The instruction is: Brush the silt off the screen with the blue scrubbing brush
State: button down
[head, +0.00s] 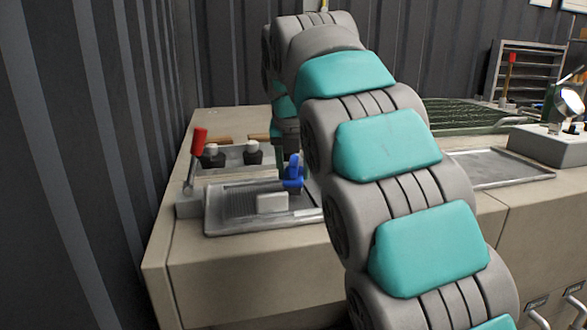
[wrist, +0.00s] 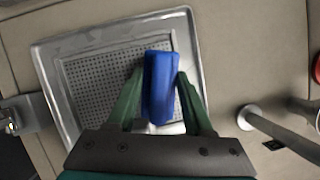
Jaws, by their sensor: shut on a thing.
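The blue scrubbing brush (head: 292,175) is upright over the right part of the metal tray (head: 213,218) in the head view. In the wrist view the brush (wrist: 160,85) stands between the two green fingers of my gripper (wrist: 160,80), which is shut on it. The screen (wrist: 90,80) is a grey perforated plate inside the tray's raised rim, and it also shows in the head view (head: 235,201). The brush covers part of the screen. I cannot tell whether its bristles touch it. I cannot make out distinct silt. My arm hides most of the gripper in the head view.
A white block (head: 272,203) lies at the tray's front. A red-handled lever (head: 197,145) stands at its left, with two dark knobs with pale tops (head: 252,152) behind. Another flat tray (head: 495,168) and a grey box (head: 550,143) are to the right. A ribbed wall rises at left.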

jog(key=shift+f+b, duration=0.4)
jog(key=shift+f, duration=0.45)
jog(key=shift+a, duration=0.15)
jog(key=shift+s+a+p, duration=0.25)
jog(key=shift+s+a, duration=0.05)
jog(key=shift+a, duration=0.65)
jog(key=shift+s+a+p, duration=0.2)
jog(key=shift+s+a, duration=0.05)
jog(key=shift+a, duration=0.65)
jog(key=shift+d, duration=0.15)
jog(key=shift+w+d, duration=0.3)
jog(key=shift+d, duration=0.65)
jog(key=shift+w+d, duration=0.25)
jog(key=shift+d, duration=0.65)
